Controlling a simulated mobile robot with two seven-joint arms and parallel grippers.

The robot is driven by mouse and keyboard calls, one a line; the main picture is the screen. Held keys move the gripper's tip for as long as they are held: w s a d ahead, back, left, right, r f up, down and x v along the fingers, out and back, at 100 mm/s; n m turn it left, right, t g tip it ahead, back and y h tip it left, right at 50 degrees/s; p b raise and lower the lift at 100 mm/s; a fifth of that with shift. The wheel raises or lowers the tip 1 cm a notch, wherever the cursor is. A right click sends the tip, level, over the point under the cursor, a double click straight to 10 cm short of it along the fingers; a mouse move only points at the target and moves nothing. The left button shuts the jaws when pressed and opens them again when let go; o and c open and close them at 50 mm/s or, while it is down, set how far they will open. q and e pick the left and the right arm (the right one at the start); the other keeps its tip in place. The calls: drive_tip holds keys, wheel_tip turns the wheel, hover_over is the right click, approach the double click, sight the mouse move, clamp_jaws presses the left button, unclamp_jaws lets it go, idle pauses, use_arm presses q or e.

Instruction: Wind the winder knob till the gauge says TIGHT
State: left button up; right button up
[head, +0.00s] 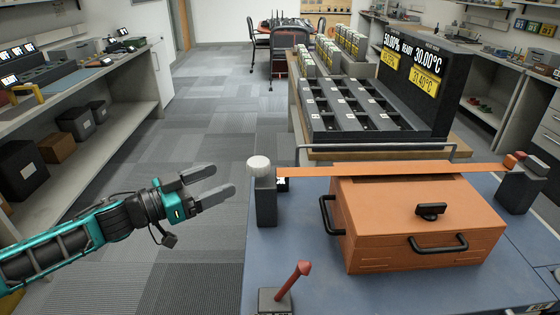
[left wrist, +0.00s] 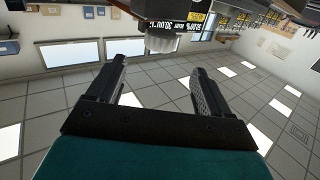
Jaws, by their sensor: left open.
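The winder knob (head: 259,163) is white and round, on top of a dark post (head: 265,202) at the left of the blue bench. Its ridged side shows between and beyond my fingers in the left wrist view (left wrist: 161,42). An orange strap (head: 390,171) runs from this post over an orange case to a dark post (head: 520,190) on the right. A small white marking (head: 282,183) beside the knob post may be the gauge; its wording is too small to read. My left gripper (head: 215,180) is open and empty, left of the knob, not touching it. My right gripper is out of view.
The orange case (head: 418,225) has black handles and a latch. A red lever (head: 292,285) stands near the front bench edge. Behind are a dark slotted rack (head: 350,108) and a display (head: 425,65). Open floor lies left of the blue bench (head: 300,240).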

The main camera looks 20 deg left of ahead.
sight(265, 159)
use_arm(q)
drive_tip(key=x, duration=1)
drive_tip(key=shift+w+d+r, duration=0.15)
drive_tip(key=shift+w+r, duration=0.15)
drive_tip(key=shift+x, duration=1.05)
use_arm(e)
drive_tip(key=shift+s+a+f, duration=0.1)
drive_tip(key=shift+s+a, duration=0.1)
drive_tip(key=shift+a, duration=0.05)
use_arm(q)
drive_tip(key=shift+f, duration=0.1)
drive_tip(key=shift+c, duration=0.5)
drive_tip(key=c, duration=0.9)
drive_tip(key=shift+o, duration=0.2)
drive_tip(key=shift+h, duration=0.3)
